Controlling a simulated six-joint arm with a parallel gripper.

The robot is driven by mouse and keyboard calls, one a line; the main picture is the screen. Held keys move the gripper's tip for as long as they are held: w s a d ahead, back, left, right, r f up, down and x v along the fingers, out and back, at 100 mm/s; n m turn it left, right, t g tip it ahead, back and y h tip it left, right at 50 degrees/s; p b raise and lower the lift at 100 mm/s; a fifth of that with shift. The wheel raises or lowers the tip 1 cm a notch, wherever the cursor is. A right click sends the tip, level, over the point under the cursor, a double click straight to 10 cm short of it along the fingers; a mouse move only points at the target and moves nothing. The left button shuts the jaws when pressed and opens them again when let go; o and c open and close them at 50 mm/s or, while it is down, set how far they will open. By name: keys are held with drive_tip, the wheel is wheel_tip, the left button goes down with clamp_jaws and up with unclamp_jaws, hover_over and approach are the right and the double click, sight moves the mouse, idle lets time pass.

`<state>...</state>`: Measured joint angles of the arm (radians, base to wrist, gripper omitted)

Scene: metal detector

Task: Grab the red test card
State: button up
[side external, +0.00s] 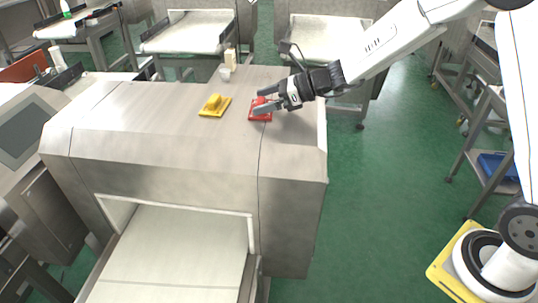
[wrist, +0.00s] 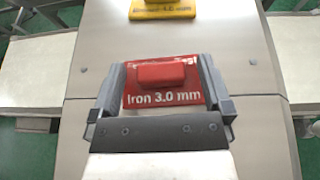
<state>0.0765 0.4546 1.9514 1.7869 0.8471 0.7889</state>
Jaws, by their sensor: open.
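The red test card (side external: 260,116) lies on the metal top of the detector housing (side external: 150,115). In the wrist view the red card (wrist: 163,96) reads "Iron 3.0 mm" and has a raised red block on it. My gripper (side external: 262,100) is open, with its two fingers on either side of the card; in the wrist view the fingers (wrist: 161,85) flank its left and right edges. The side external view shows the fingers low at the card, partly hiding it. I cannot tell whether they touch it.
A yellow test card (side external: 214,106) with a raised block lies left of the red one; it also shows at the top of the wrist view (wrist: 165,9). A small white cup-like item (side external: 225,73) and a pale block (side external: 230,58) stand at the housing's back edge. The front of the top is clear.

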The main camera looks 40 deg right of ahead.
drive_tip(key=shift+w+a+f, duration=0.2)
drive_tip(key=shift+w+a, duration=0.1)
drive_tip(key=shift+a, duration=0.05)
drive_tip(key=c, duration=1.2)
drive_tip(key=shift+r, duration=0.1)
drive_tip(key=shift+r, duration=0.8)
drive_tip(key=shift+s+d+r, duration=0.35)
drive_tip(key=shift+s+r, duration=1.5)
drive_tip(key=shift+s, duration=0.45)
drive_tip(key=shift+s+d+r, duration=0.4)
drive_tip(key=shift+s+r, duration=1.5)
drive_tip(key=shift+s, duration=0.45)
drive_tip(key=shift+s+d+r, duration=0.35)
drive_tip(key=shift+s+r, duration=1.5)
drive_tip(key=shift+s, duration=0.45)
